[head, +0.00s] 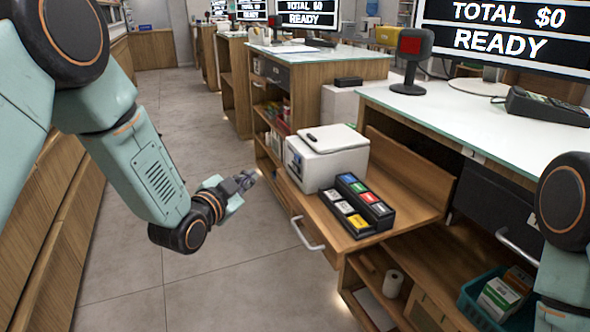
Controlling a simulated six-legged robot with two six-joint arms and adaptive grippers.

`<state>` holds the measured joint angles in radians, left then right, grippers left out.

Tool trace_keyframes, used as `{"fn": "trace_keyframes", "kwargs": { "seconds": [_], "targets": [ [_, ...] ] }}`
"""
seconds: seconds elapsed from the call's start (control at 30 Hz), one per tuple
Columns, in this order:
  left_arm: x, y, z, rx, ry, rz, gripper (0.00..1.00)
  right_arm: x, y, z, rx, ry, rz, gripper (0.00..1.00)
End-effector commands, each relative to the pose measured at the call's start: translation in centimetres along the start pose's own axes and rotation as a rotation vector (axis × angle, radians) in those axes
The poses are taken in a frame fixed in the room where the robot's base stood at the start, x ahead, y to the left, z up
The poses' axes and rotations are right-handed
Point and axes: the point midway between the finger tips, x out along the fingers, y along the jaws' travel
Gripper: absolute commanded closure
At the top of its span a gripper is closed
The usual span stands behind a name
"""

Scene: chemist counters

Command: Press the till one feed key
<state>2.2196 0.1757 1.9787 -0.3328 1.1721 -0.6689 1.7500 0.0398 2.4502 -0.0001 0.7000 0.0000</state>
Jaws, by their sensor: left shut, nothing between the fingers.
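A black key block (377,222) with two rows of coloured keys sits on the wooden pull-out shelf. Its far row has blue, green, red and white keys; its near row has white keys and a yellow key (357,221). The key labels are too small to read, so I cannot tell which is the feed key. My left gripper (250,178) is shut and empty, in the air left of the white printer and apart from the keys. My right gripper is out of view; only part of that arm shows at the right edge.
A white printer (328,160) stands just behind the key block. The counter (450,110) holds a scanner (411,58), a screen and a card terminal (547,106). A drawer handle (306,235) sticks out below the shelf. The aisle floor is clear.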

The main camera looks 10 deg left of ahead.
Motion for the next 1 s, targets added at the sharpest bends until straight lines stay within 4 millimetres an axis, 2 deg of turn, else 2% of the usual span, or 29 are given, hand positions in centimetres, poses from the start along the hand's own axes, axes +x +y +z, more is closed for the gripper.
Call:
{"fn": "trace_keyframes", "kwargs": {
  "seconds": [0.2,0.5,1.0],
  "targets": [
    [2.1,1.8,-1.5,0.004,0.003,0.003,1.00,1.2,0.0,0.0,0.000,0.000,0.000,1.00],
    [4.5,3.4,-3.3,0.002,0.001,0.001,1.00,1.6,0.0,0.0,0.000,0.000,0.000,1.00],
    [5.3,3.9,-3.8,-0.001,-0.001,0.000,1.00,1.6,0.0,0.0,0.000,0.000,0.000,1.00]
  ]
}}
